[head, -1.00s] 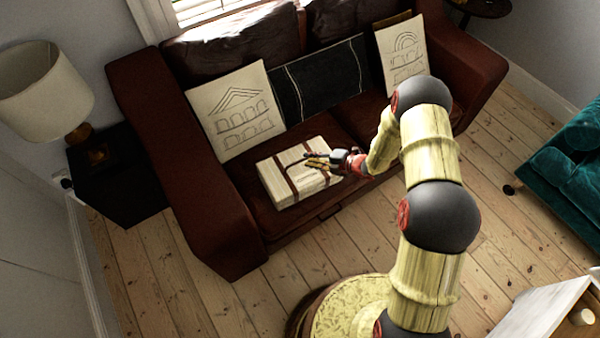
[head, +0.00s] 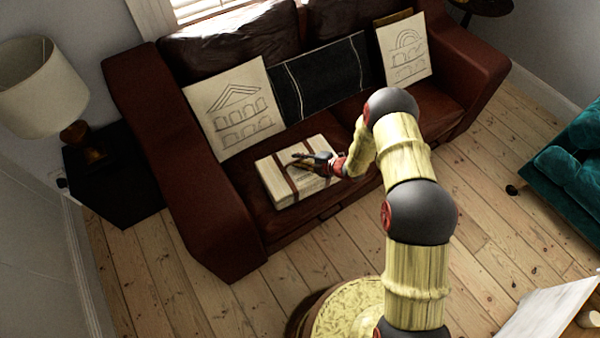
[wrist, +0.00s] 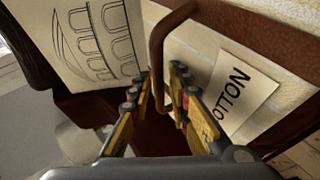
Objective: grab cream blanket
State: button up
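The cream blanket (head: 270,180) is a folded, boxy bundle with brown straps, lying on the seat of the dark red-brown sofa. In the wrist view its cream side (wrist: 215,45) fills the upper right, with a pale label (wrist: 240,95) reading "OTTON". A brown strap handle (wrist: 160,45) loops down between my fingertips. My gripper (head: 296,161) is just above the blanket in the head view. In the wrist view my gripper (wrist: 162,75) has its fingers apart, one on each side of the handle. I cannot tell whether either finger touches it.
The sofa (head: 215,215) has a picture cushion (head: 235,105) beside the blanket, a black cushion (head: 320,78) behind it and another picture cushion (head: 405,50) at right. A lamp (head: 40,90) stands on a black side table (head: 110,185) at left.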

jog(key=shift+r, duration=0.1)
jog(key=shift+c, duration=0.3)
jog(key=c, duration=0.4)
grip_shut()
dwell(0.4)
